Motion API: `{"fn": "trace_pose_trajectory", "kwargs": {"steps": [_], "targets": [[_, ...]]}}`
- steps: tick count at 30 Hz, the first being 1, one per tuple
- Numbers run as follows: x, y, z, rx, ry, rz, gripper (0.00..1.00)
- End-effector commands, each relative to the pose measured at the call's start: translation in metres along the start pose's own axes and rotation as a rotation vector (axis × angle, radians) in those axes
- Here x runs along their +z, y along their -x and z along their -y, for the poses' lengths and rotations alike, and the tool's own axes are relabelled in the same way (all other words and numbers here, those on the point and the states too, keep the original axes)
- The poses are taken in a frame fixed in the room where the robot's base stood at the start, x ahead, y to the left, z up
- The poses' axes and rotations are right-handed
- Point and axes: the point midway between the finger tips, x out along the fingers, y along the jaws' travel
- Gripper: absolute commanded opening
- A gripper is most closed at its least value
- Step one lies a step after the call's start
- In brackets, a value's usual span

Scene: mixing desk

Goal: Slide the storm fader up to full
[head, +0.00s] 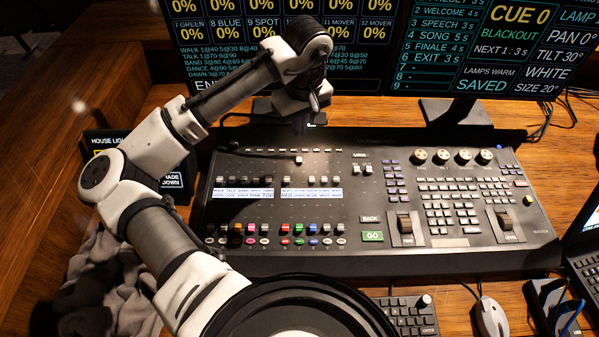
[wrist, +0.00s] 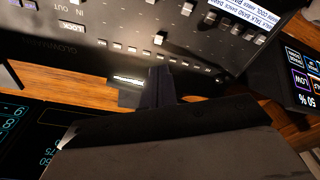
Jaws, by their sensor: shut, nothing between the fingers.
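The mixing desk (head: 350,205) has an upper row of light fader caps above two white label strips. One cap (head: 299,160) stands well above its neighbours, near the top of its track; this raised cap also shows in the wrist view (wrist: 160,38). The small labels are too blurred in the head view to confirm which cap is storm. My gripper (head: 302,123) is shut and empty, at the desk's back edge above the raised cap in the picture. In the wrist view its dark fingers (wrist: 160,80) point toward that cap, with a visible gap.
Two monitors (head: 480,45) stand close behind the desk. A lower row of coloured faders (head: 285,229), a GO button (head: 372,236) and two large faders (head: 404,224) lie nearer me. A keyboard (head: 405,312) and mouse (head: 489,315) sit in front.

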Motion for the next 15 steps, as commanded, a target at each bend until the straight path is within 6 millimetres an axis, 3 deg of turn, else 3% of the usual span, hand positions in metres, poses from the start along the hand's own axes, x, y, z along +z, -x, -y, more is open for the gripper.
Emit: {"fn": "trace_pose_trajectory", "kwargs": {"steps": [3, 15], "targets": [[-0.0013, 0.0109, -0.0001, 0.001, 0.0, 0.0, 0.0], [0.0026, 0.0116, 0.0023, 0.001, 0.0, 0.001, 0.0]]}}
